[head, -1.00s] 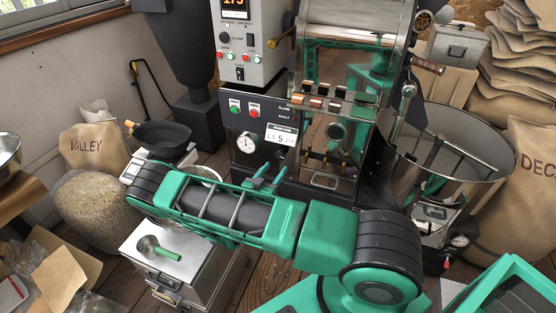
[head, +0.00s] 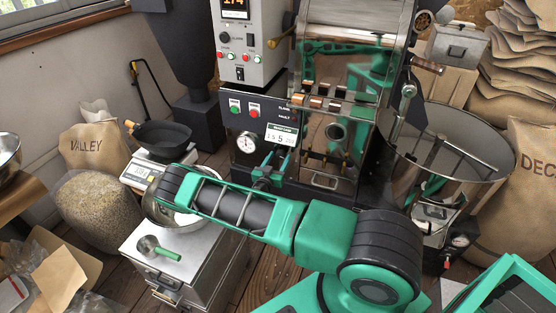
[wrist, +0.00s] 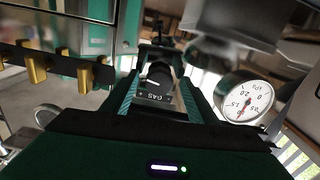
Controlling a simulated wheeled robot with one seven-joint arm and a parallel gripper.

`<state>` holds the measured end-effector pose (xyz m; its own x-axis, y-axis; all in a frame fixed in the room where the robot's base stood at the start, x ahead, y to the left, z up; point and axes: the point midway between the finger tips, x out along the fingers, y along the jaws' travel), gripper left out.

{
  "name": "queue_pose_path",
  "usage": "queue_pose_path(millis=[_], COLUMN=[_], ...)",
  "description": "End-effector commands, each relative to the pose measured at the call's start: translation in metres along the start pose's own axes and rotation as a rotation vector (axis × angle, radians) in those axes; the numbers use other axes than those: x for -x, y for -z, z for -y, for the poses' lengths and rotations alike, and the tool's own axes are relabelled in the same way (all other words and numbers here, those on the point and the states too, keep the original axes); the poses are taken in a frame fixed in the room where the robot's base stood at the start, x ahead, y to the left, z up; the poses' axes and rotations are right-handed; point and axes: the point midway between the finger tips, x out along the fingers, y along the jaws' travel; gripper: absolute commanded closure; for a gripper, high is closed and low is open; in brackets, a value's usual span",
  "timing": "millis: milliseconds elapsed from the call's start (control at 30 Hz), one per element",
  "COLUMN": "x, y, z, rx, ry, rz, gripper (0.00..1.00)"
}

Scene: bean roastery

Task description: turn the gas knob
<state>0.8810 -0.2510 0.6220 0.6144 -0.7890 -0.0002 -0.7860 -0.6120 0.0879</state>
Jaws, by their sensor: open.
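The dark gas knob (wrist: 158,75), with a white pointer mark, shows in the wrist view above a small plate (wrist: 156,98) marked GAS. My gripper (wrist: 157,66) is open, with one green finger on each side of the knob. I cannot tell whether either finger touches it. In the head view my gripper (head: 277,157) is at the roaster's lower front panel, just below the white scale card (head: 281,135). The knob is hidden there behind my gripper.
A round pressure gauge (head: 248,143) sits left of the card; it also shows in the wrist view (wrist: 243,100). Green and red buttons (head: 244,107) are above it. A steel bowl (head: 165,212) and a metal box (head: 180,260) stand below my arm. A cooling drum (head: 450,145) is right.

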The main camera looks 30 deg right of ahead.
Motion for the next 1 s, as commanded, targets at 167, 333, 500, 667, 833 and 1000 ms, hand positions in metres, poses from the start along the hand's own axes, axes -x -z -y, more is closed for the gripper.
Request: queue_pose_path(millis=[167,333,500,667,833,1000], x=[-0.0061,-0.0063,-0.0062,-0.0060,-0.0059,-0.0057], y=[0.0000,-0.0001,-0.0001,0.0000,0.0000,0.0001], z=[0.0001,0.0001,0.0001,0.0005,0.0009,0.0013], rx=[0.001,0.000,0.000,0.000,0.014,0.074], ry=[0.001,0.001,0.001,0.001,0.002,0.003], rz=[0.000,0.001,0.001,0.001,0.001,0.001], gripper=[0.47,0.47,0.75,0.88,0.88,0.88])
